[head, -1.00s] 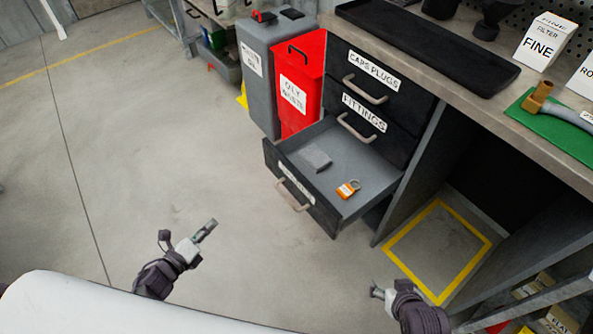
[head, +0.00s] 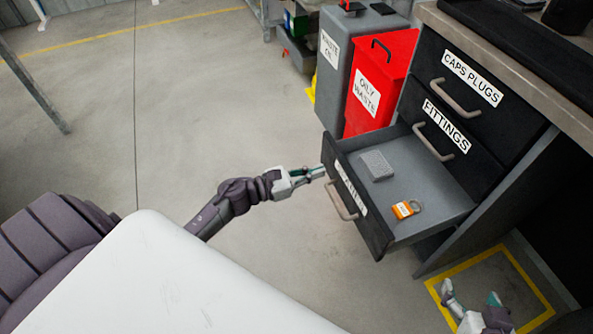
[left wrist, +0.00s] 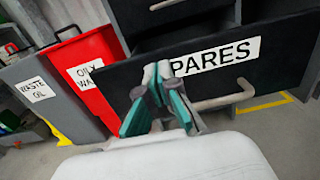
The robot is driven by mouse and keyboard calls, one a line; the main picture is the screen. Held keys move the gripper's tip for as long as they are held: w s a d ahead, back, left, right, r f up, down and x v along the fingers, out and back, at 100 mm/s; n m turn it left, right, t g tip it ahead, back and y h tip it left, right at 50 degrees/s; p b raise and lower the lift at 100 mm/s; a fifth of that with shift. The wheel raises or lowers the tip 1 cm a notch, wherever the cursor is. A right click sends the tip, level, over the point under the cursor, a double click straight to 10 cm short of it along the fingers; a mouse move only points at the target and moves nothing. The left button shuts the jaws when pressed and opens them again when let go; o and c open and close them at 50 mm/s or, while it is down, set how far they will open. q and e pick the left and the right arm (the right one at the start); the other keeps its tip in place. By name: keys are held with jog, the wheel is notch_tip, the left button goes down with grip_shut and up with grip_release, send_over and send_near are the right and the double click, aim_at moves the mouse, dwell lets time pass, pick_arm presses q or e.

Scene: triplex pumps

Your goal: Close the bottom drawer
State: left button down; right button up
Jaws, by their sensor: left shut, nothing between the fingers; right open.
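The bottom drawer (head: 358,207) is pulled out of the dark cabinet, its front facing my left arm. Inside it lie a grey block (head: 376,165) and an orange padlock (head: 403,209). The drawer front with its "SPARES" label, partly covered, and its handle (left wrist: 219,102) shows in the left wrist view. My left gripper (head: 322,171) is shut and empty, its tips at or very near the left part of the drawer front, beside the handle; contact is unclear. My right gripper (head: 472,296) is open and empty, low at the lower right, over the yellow floor marking.
Above are the shut "FITTINGS" drawer (head: 445,141) and "CAPS PLUGS" drawer (head: 465,84). A red oily waste bin (head: 385,75) and a grey waste oil bin (head: 350,40) stand beside the cabinet.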

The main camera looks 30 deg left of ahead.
aim_at(342, 164)
pick_arm(q)
jog(key=x, duration=0.4)
jog(key=shift+w+d, duration=0.25)
jog(key=shift+w, duration=0.05)
pick_arm(e)
jog(key=shift+w+a+r+t, duration=0.2)
jog(key=shift+w+r+t, duration=0.3)
